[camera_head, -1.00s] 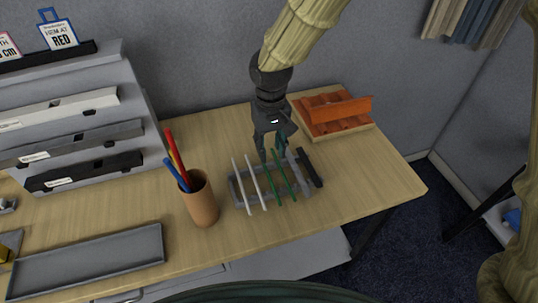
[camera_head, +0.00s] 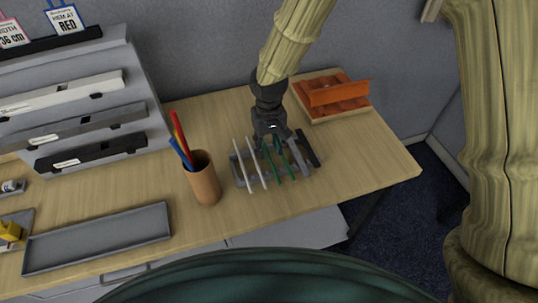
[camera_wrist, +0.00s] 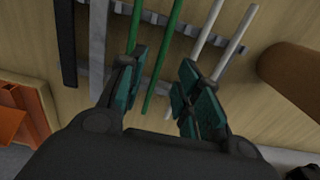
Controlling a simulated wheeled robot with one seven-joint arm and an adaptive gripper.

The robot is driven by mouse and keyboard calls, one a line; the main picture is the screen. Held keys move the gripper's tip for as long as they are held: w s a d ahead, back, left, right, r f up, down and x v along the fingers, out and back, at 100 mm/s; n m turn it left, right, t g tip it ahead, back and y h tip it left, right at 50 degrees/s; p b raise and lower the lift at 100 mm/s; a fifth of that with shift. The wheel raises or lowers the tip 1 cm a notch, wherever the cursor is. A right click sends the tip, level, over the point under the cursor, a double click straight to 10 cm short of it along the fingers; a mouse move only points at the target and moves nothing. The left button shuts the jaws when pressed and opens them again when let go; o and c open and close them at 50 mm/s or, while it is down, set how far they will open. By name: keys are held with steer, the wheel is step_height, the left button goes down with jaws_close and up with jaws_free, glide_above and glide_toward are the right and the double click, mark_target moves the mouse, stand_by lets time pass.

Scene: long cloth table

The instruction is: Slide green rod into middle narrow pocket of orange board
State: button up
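Two green rods lie side by side across a grey rack (camera_head: 239,177), to the right of two white rods (camera_head: 243,166). My gripper (camera_head: 272,147) is low over the rack's back part, by the green rods. In the wrist view my gripper (camera_wrist: 162,92) is open. One green rod (camera_wrist: 163,62) runs between its fingers, with gaps on both sides. The other green rod (camera_wrist: 138,22) passes behind the left finger. The orange board (camera_head: 336,96), with slots and a raised upright panel, stands at the table's back right. Its pockets are too small to make out clearly.
A brown cup (camera_head: 204,182) with colored pencils stands just left of the rack. A black bar (camera_head: 307,148) lies at the rack's right end. A grey tray (camera_head: 98,238) and a stepped display (camera_head: 90,105) are on the left. The table's front right is clear.

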mark_target(269, 157)
steer(key=f, duration=0.3)
steer(key=shift+w+p, duration=0.35)
steer(key=shift+w, duration=0.05)
steer(key=shift+s+f, duration=0.15)
steer(key=shift+f, duration=0.05)
jaws_close()
